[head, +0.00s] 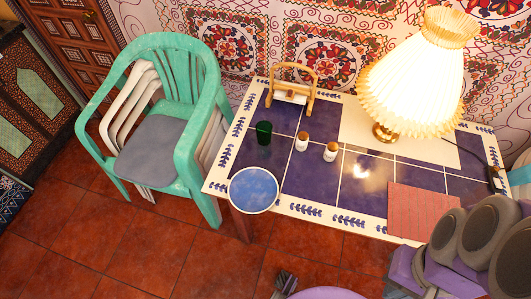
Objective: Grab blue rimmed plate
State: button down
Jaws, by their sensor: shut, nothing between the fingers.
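The blue rimmed plate (253,190) is round, with a mottled blue face and a thin pale rim. It lies flat at the near left corner of the tiled table (313,213), close to the front edge. Its top is uncovered and nothing touches it. Purple and grey parts of my arm show at the lower right, over the table's near right corner. I cannot make out my gripper's fingers in the head view.
A dark green cup (264,132) and two small shakers (302,141) stand behind the plate. A lit lamp (416,75), a wooden holder (294,88) and a reddish mat (421,211) are also on the table. Stacked green and white chairs (186,110) stand close at left.

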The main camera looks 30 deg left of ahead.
aim_at(254, 190)
jog(key=u, duration=1.65)
jog(key=k+j+z, duration=0.1)
jog(key=z, duration=1.3)
jog(key=k+j+z, duration=0.15)
jog(key=k, duration=0.85)
